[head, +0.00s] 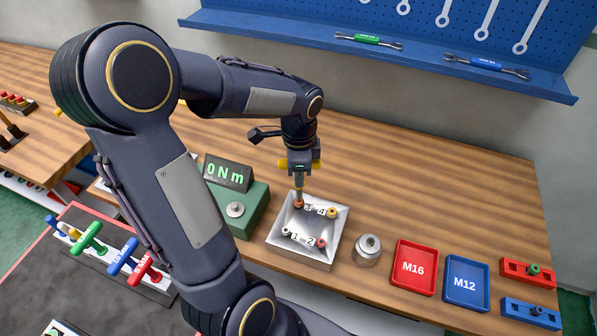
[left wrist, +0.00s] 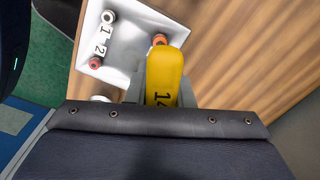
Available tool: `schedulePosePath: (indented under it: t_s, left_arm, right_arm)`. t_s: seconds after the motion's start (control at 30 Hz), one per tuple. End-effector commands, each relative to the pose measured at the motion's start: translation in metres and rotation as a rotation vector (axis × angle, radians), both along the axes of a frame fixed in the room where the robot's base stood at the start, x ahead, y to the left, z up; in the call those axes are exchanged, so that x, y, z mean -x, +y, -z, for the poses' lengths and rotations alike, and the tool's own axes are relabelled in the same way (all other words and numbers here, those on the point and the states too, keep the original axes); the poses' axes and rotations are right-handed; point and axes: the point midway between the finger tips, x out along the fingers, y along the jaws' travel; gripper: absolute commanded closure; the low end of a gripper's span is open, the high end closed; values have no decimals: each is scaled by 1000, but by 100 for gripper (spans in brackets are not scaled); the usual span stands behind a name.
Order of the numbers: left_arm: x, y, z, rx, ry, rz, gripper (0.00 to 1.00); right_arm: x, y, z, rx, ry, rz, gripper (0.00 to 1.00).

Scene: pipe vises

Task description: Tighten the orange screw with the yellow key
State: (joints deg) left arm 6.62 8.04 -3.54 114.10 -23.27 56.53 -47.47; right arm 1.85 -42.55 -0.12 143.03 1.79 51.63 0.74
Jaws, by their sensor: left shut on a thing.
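My left gripper (head: 299,168) is above the back left of a square metal tray (head: 314,261), shut on the yellow key. The yellow key (left wrist: 165,72) shows its handle, marked 14, between the fingers in the left wrist view. In the head view its thin shaft (head: 299,190) points straight down at the orange screw (head: 299,204) beside number 3. The shaft tip appears to meet the screw head; I cannot tell whether it is seated. The orange screw also shows past the handle in the left wrist view (left wrist: 159,39). My right gripper is not in view.
The tray also bears a yellow-orange screw (head: 333,212), a red screw (head: 321,244) and a grey one (head: 286,231). A green torque meter (head: 252,204) reads 0 Nm. A metal cylinder (head: 367,250), red tray (head: 414,267) and blue tray (head: 465,283) stand right.

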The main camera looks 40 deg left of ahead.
Motion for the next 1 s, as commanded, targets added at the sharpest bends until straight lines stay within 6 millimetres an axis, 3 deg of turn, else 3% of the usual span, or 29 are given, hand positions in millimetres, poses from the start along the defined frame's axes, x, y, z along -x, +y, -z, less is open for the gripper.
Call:
schedulePosePath:
  t_s: [0.6,1.0]
  left_arm:
    - [-1,-2,0,0,-2,-970,100]
    - [-1,-2,0,0,-2,-1028,100]
  right_arm:
    - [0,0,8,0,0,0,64]
    - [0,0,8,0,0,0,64]
